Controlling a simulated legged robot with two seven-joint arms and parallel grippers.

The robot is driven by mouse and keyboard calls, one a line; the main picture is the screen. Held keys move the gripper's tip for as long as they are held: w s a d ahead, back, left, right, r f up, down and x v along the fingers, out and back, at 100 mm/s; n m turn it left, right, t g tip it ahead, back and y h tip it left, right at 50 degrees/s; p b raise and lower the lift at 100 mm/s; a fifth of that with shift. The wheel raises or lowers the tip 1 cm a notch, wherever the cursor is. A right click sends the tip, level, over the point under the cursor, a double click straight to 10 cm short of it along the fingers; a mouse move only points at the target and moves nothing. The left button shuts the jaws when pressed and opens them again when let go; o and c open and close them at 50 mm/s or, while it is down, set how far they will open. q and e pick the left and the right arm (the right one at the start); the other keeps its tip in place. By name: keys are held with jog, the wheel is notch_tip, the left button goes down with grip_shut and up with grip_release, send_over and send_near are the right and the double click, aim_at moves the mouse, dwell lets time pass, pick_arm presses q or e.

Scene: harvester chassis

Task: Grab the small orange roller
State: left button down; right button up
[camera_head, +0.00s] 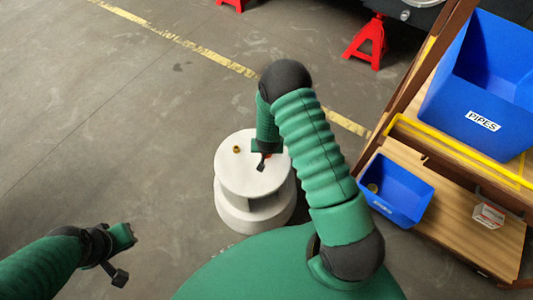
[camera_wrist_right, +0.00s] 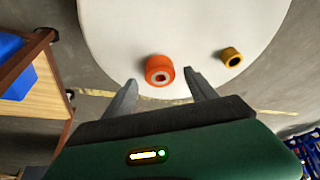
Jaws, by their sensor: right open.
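The small orange roller (camera_wrist_right: 160,70) sits on the round white stand (camera_wrist_right: 200,25) in the right wrist view, with the hole in its face visible. My right gripper (camera_wrist_right: 162,86) is open, its two fingers pointing toward the roller, one to each side of it and apart from it. In the head view my right gripper (camera_head: 262,161) is over the white stand (camera_head: 238,178) and mostly hides the roller. A smaller yellow roller (camera_wrist_right: 232,57) stands to the right in the wrist view. My left gripper (camera_head: 128,258) is at lower left over the floor; its jaw opening is unclear.
A wooden cart (camera_head: 465,215) on the right carries a large blue bin (camera_head: 455,105) labelled PIPES and a smaller blue bin (camera_head: 410,190). Red jack stands (camera_head: 367,42) are at the top. The floor left of the white stand is clear.

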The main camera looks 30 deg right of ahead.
jog(key=shift+x, duration=1.2)
jog(key=shift+r, duration=0.15)
jog(key=shift+c, duration=1)
grip_shut()
